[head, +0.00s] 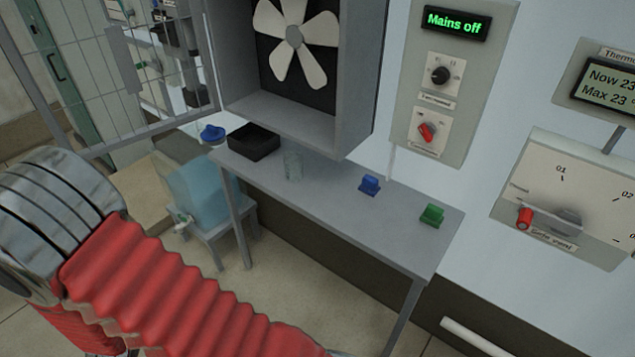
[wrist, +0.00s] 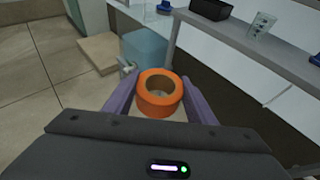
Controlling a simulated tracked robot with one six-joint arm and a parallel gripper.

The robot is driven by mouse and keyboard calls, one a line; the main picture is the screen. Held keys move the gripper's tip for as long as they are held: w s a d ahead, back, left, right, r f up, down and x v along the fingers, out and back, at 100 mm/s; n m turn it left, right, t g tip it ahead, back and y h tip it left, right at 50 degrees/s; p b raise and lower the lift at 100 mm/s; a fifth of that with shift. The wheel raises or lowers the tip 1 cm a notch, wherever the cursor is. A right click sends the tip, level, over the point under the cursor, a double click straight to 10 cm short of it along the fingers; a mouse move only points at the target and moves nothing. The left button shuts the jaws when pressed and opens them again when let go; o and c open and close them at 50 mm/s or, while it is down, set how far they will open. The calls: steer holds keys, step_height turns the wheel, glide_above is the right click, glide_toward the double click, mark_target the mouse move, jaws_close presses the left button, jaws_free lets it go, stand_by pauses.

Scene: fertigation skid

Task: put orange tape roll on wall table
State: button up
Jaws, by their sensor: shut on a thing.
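The orange tape roll (wrist: 159,101) shows in the wrist view, held between the two purple fingers of my gripper (wrist: 160,98). My gripper is shut on it, and the floor and a stool show beyond it. The wall table (head: 325,205) is a long grey table against the wall in the head view; it also shows at the upper right of the wrist view (wrist: 232,42). The roll appears apart from the table, off its front side. My gripper and the roll are not visible in the head view, where my red arm fills the lower left.
On the table stand a black tray (head: 253,141), a clear glass (head: 292,165), a blue block (head: 370,184) and a green block (head: 432,215). A fan housing (head: 310,120) overhangs its back. A blue water container (head: 200,190) sits on a stool left. The table's front middle is bare.

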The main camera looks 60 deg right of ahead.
steer(key=shift+d, duration=0.15)
steer(key=s+d+r+m+g+h, duration=0.1)
steer(key=s+d+m+g, duration=0.1)
steer(key=d, duration=0.6)
steer(key=s+d+r+m+g+h, duration=0.1)
steer(key=s+d+m+g, duration=0.1)
steer(key=d, duration=0.6)
step_height(320, 180, up, 7)
steer(key=m+g, duration=0.9)
steer(key=g, duration=0.2)
glide_above(387, 226)
steer(key=shift+f, duration=0.15)
steer(key=shift+f, duration=2.85)
